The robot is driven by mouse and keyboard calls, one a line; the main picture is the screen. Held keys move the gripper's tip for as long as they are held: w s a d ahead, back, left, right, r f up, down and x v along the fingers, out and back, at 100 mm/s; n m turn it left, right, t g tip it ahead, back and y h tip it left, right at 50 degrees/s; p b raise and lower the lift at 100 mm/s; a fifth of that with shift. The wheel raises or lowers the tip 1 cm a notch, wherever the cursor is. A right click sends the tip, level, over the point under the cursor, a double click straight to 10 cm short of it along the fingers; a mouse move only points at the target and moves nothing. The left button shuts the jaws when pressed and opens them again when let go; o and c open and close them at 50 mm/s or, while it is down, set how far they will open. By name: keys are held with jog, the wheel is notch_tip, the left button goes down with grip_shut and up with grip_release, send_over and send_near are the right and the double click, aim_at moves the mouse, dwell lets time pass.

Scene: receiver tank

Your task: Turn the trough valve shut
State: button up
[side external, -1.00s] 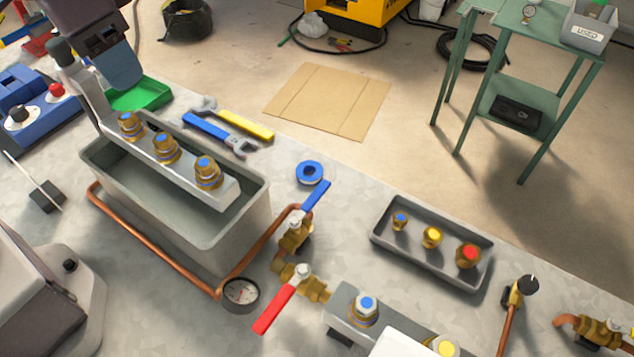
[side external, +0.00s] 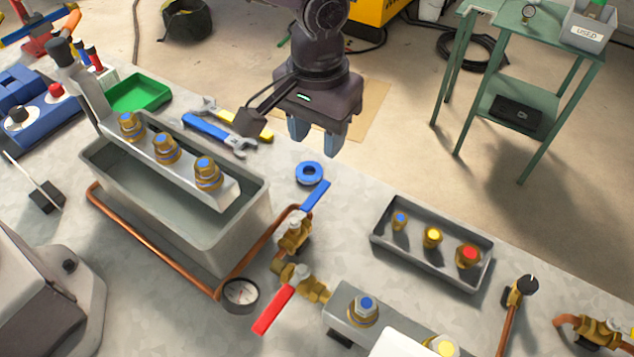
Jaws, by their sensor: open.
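Two brass valves stand to the right of the grey trough (side external: 215,240). One valve has a blue lever (side external: 314,200) slanting up to the right from its brass body (side external: 294,236). The other has a red lever (side external: 272,312) slanting down to the left from its brass body (side external: 312,288). No label shows which is the trough valve. A copper pipe (side external: 262,250) runs along the trough toward the blue-lever valve. My gripper (side external: 316,141) points down, open and empty, above and behind the blue lever, apart from it. Its two blue-grey fingers are spread.
A blue ring (side external: 310,173) lies between my gripper and the blue lever. A dark tray (side external: 381,237) with three brass fittings stands at right. Wrenches (side external: 210,130) and a green tray (side external: 140,94) lie behind the trough.

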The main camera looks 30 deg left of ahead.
aim_at(317, 193)
notch_tip(317, 193, down, 12)
jog(key=shift+r, duration=0.25)
jog(key=shift+c, duration=0.2)
grip_shut()
